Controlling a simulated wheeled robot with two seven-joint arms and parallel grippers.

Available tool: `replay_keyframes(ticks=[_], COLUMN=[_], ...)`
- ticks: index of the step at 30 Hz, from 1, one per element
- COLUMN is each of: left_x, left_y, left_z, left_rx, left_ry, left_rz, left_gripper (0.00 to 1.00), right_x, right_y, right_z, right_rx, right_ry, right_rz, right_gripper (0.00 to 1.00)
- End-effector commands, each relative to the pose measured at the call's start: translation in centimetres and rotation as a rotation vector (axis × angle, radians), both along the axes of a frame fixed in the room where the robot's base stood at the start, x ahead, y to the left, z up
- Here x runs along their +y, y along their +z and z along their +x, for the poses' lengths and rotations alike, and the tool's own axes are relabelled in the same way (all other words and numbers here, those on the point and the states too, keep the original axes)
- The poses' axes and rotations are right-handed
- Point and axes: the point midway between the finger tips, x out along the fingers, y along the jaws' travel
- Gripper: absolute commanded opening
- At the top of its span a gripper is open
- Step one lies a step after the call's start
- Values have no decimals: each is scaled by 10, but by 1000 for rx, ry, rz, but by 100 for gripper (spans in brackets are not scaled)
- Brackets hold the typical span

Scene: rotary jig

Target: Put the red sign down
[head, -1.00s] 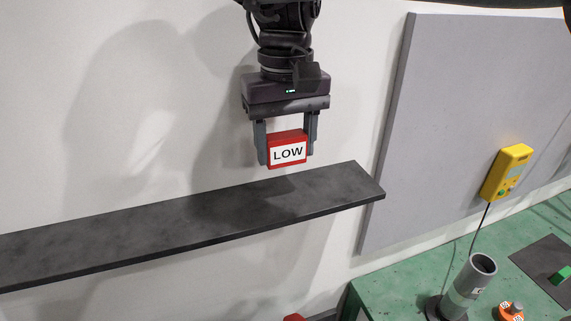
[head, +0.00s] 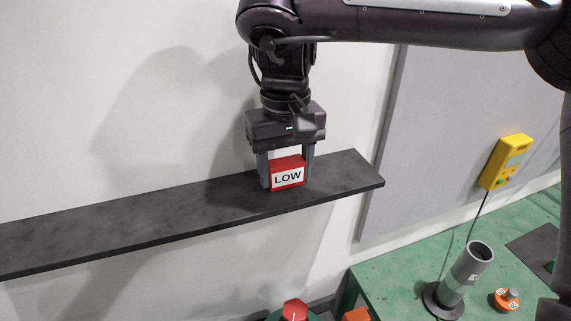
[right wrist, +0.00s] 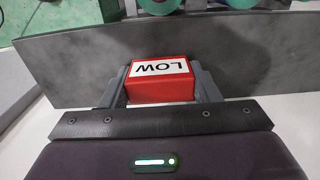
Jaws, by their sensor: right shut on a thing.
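The red sign (head: 287,174) is a small red block with a white "LOW" label on its front. It stands upright at the dark shelf (head: 120,223), near the shelf's right end, and its bottom appears to be at the shelf top. My right gripper (head: 286,177) comes down from above and is shut on the sign, one finger on each side. In the right wrist view the sign (right wrist: 160,88) sits between the fingers with its label upside down, in front of the grey shelf (right wrist: 265,60). My left gripper is not in view.
The shelf is bare to the left of the sign. A grey panel (head: 415,150) with a yellow control box (head: 507,162) stands at right. Below, a green table (head: 400,270) holds a grey tube (head: 468,270) and an orange part (head: 506,299). A red button (head: 294,309) shows at the bottom.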

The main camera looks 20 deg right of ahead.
Motion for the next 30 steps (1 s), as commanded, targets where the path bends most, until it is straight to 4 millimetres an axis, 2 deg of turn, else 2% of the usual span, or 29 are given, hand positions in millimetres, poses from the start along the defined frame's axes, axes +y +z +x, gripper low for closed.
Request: replay_keyframes(ticks=[1,5,13,17,20,30], left_x=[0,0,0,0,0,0], left_y=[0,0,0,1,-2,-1], left_z=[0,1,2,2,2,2], left_rx=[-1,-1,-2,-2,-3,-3], left_ry=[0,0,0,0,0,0], left_rz=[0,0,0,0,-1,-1], left_gripper=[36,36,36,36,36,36], right_x=[0,0,0,0,0,0], right_y=[-1,0,0,7,20,95], right_z=[0,0,0,0,1,1], right_rx=[0,0,0,-2,-5,-6], right_ry=[0,0,0,0,-2,-3], right_rz=[0,0,0,-2,-2,-6], right_gripper=[60,77,78,78,78,78])
